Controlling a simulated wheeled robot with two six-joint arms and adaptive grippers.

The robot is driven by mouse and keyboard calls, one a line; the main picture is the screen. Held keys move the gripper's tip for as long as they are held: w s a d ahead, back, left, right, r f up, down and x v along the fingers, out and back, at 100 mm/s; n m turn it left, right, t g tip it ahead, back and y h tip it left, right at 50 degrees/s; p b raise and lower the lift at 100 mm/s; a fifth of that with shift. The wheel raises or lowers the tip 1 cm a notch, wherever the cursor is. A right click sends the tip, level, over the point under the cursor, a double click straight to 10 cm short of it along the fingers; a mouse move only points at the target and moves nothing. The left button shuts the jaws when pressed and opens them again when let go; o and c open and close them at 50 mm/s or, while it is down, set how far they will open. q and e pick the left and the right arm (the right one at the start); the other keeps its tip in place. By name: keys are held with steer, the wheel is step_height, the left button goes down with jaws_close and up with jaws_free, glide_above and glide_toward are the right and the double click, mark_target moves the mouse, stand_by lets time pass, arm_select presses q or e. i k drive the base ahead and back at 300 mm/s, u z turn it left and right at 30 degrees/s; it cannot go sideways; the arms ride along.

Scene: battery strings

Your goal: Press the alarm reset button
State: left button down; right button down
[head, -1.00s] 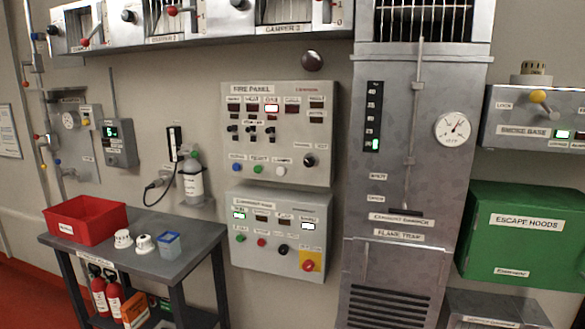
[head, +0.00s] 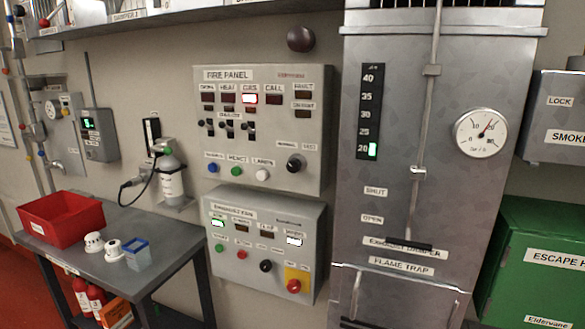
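The fire panel (head: 264,128) is a grey box on the wall at the centre of the head view. Along its lower edge sit a blue button (head: 212,168), a green button (head: 236,171) and a white button (head: 262,174). The small label over the green one seems to read RESET. A black knob (head: 295,163) is at the right. Neither gripper is in view.
Below hangs a second grey panel (head: 262,270) with buttons and a red knob on yellow. A grey table (head: 165,262) with a red bin (head: 62,222) stands at the left. A tall metal cabinet (head: 400,190) stands right of the panels. A green hood box (head: 530,260) is at far right.

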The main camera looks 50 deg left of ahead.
mark_target(236, 171)
steer(key=u, duration=0.2)
steer(key=i, duration=0.8)
steer(key=u, duration=1.05)
steer(key=i, duration=0.3)
steer(key=u, duration=0.2)
